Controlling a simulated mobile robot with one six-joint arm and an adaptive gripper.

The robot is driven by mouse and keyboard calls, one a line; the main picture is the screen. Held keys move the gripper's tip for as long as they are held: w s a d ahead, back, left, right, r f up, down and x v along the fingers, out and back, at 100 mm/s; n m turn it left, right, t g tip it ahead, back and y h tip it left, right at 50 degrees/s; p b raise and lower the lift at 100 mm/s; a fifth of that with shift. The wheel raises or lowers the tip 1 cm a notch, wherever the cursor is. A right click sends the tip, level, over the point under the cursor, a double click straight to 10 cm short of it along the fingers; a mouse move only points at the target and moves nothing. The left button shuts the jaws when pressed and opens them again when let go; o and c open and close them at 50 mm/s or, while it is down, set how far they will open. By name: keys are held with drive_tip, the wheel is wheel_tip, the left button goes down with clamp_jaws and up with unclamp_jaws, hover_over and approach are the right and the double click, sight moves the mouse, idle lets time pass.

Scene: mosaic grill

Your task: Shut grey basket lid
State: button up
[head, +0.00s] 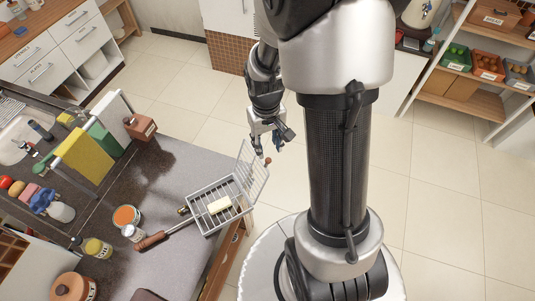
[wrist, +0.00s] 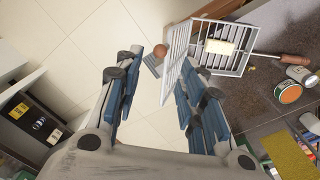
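The grey wire grill basket (head: 213,206) lies at the counter's edge with a pale yellow block (head: 220,205) inside. Its lid (head: 252,170) stands raised on the side facing the floor. The handle (head: 152,240) points left along the counter. My gripper (head: 272,138) is beyond the lid, over the floor. In the wrist view the lid (wrist: 178,65) stands between the basket (wrist: 229,58) and the left fingers, with its lower part close to the right fingers. My gripper (wrist: 160,95) has its fingers spread wide. Whether a finger touches the lid, I cannot tell.
A small brown ball-like knob (wrist: 159,51) shows by the lid. An orange-topped can (head: 126,216) and a white jar (head: 131,233) stand left of the basket. Cutting boards (head: 85,155) stand behind on the counter (head: 165,175). The floor beside the counter is clear.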

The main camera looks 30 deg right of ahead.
sight(268, 159)
wheel_tip(268, 159, down, 7)
drive_tip(key=shift+f, duration=0.1)
drive_tip(key=shift+c, duration=0.4)
clamp_jaws()
idle(0.6)
